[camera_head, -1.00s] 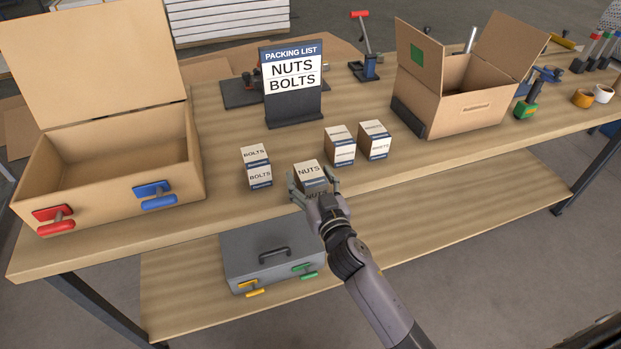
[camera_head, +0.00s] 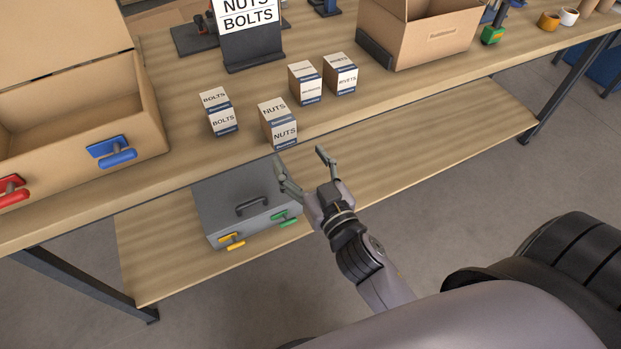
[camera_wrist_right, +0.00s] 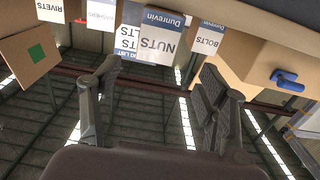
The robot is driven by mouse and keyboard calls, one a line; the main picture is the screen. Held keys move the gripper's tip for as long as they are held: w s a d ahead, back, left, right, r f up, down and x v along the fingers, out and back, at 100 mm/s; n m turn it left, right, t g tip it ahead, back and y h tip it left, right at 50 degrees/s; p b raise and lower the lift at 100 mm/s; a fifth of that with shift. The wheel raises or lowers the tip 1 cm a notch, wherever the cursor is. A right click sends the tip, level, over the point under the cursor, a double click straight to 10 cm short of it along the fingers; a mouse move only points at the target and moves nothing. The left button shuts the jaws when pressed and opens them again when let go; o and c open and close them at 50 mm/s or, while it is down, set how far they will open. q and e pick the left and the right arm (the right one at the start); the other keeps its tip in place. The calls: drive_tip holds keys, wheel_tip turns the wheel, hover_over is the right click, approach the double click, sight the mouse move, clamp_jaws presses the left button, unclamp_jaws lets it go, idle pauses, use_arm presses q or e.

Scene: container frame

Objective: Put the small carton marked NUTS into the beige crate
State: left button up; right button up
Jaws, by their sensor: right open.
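The NUTS carton (camera_head: 278,122) is a small white-and-tan box standing upright near the table's front edge; its labelled face also shows in the right wrist view (camera_wrist_right: 158,38). My right gripper (camera_head: 299,157) is open and empty, in front of the table edge and apart from the carton. In the wrist view its fingers (camera_wrist_right: 160,72) are spread, with the carton beyond them. The beige crate (camera_head: 146,148), with its lid up and blue and red latches, stands at the left, partly cut off; the part of its inside in view looks empty. My left gripper is not in view.
A BOLTS carton (camera_head: 219,113) stands left of the NUTS carton, and two more cartons (camera_head: 305,83) (camera_head: 341,74) stand behind right. A packing-list stand (camera_head: 252,45) and an open cardboard box (camera_head: 425,40) are behind. A grey case (camera_head: 243,205) lies on the lower shelf.

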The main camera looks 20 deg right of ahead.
drive_tip(key=shift+s+d+b, duration=0.1)
drive_tip(key=shift+s+b, duration=0.2)
drive_tip(key=shift+s, duration=1.65)
